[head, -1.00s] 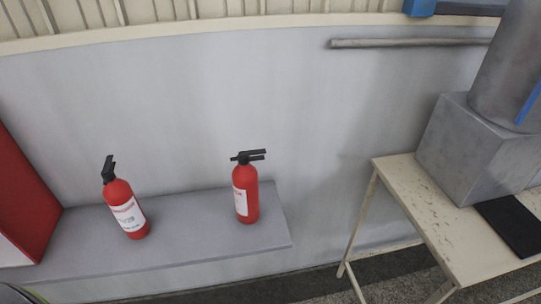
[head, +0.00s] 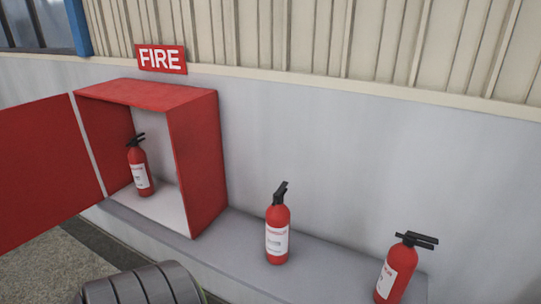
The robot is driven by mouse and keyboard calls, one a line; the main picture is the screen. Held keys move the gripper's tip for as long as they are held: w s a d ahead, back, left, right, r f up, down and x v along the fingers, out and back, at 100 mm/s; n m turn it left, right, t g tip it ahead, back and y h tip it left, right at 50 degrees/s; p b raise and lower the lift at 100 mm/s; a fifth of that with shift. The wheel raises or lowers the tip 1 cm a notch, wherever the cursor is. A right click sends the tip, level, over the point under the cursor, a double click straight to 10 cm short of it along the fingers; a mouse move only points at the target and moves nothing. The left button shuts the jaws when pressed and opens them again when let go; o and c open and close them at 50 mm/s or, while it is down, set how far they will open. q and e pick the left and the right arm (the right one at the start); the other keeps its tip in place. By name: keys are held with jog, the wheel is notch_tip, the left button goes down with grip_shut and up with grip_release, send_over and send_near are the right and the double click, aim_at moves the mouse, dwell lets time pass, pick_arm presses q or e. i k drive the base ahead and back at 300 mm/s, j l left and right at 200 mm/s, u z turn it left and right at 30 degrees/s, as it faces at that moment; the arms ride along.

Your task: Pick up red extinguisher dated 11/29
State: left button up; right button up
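Three red extinguishers with black handles and white labels show in the head view. One extinguisher (head: 139,170) stands upright inside the open red cabinet (head: 207,165). A second extinguisher (head: 277,233) stands on the grey ledge (head: 240,262), to the right of the cabinet. A third extinguisher (head: 397,271) stands farther right on the ledge, near its end. The label dates are too small to read, so I cannot tell which one bears 11/29. Neither of my grippers is in view.
The cabinet's red door (head: 45,165) is swung open to the left. A red FIRE sign (head: 162,58) is on the wall above the cabinet. A dark grey ribbed rounded object (head: 145,286) is at the bottom edge, in front of the ledge. Grey floor shows at lower left.

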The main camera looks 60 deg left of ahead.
aim_at(278, 215)
jog(key=u, duration=1.65)
